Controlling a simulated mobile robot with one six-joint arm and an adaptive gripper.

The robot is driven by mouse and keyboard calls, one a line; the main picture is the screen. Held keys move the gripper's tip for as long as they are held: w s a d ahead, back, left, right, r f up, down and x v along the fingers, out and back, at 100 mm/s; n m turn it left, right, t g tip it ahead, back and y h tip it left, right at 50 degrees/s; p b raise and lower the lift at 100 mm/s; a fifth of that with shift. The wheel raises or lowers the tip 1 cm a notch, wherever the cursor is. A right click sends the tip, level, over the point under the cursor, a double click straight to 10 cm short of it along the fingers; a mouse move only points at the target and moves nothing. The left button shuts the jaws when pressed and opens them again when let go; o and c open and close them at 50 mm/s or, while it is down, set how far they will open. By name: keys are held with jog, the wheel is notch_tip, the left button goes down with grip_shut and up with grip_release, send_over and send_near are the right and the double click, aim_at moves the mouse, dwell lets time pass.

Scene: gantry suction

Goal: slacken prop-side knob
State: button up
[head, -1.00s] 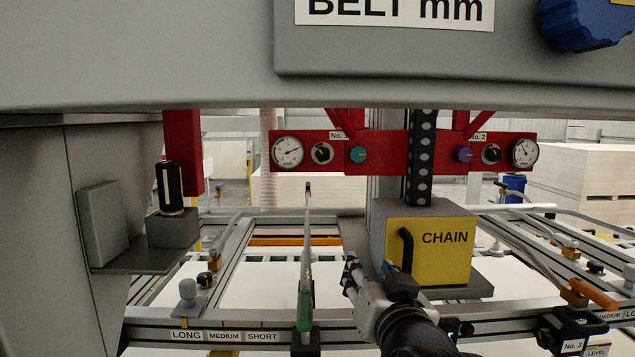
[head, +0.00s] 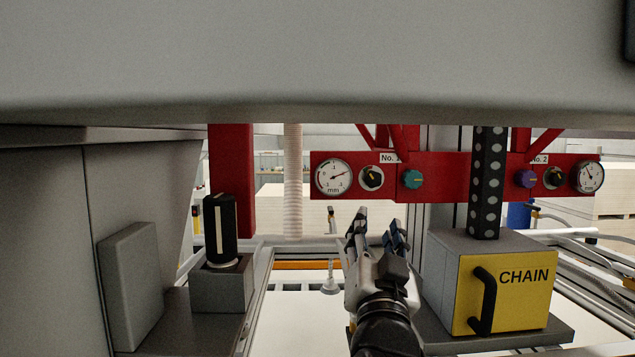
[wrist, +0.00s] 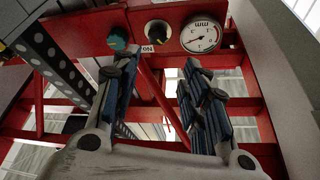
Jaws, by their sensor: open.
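No label in view marks a knob as prop-side. On the red beam (head: 450,168), the No. 1 group has a black knob (head: 371,178) and a teal knob (head: 412,179). The No. 2 group has a purple knob (head: 527,179) and a black knob. A tall black knob (head: 219,230) with a white stripe stands on a grey block at the left. My gripper (head: 377,226) is open and empty, pointing up below the No. 1 knobs and apart from them. The wrist view shows the teal knob (wrist: 118,38) and black knob (wrist: 157,32) beyond the fingers.
A dial gauge (head: 333,177) sits left of the No. 1 knobs. The yellow-faced CHAIN box (head: 505,290) and a perforated black column (head: 487,185) stand right of my gripper. A grey housing (head: 320,70) hangs across the top. Open room lies between the left block and my gripper.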

aim_at(374, 179)
jog(key=x, duration=1.1)
jog(key=d+p+x, duration=0.1)
jog(key=x, duration=0.4)
jog(key=shift+w+r, duration=0.15)
jog(key=shift+r, duration=0.1)
jog(key=shift+c, duration=0.2)
jog(key=c, duration=0.7)
jog(key=shift+n+b, duration=0.3)
jog(key=n+y+b, duration=0.1)
jog(key=n+b, duration=0.2)
jog(key=shift+d+f+n+y, duration=0.2)
jog(key=shift+n+y, duration=0.1)
jog(key=shift+y, duration=0.1)
jog(key=shift+r+n+y+b, duration=0.1)
jog(key=shift+n+y+b, duration=0.4)
jog(key=shift+n+y, duration=0.75)
jog(key=shift+r+n+y+b, duration=0.1)
jog(key=shift+n+y+b, duration=0.45)
jog(key=shift+n, duration=1.4)
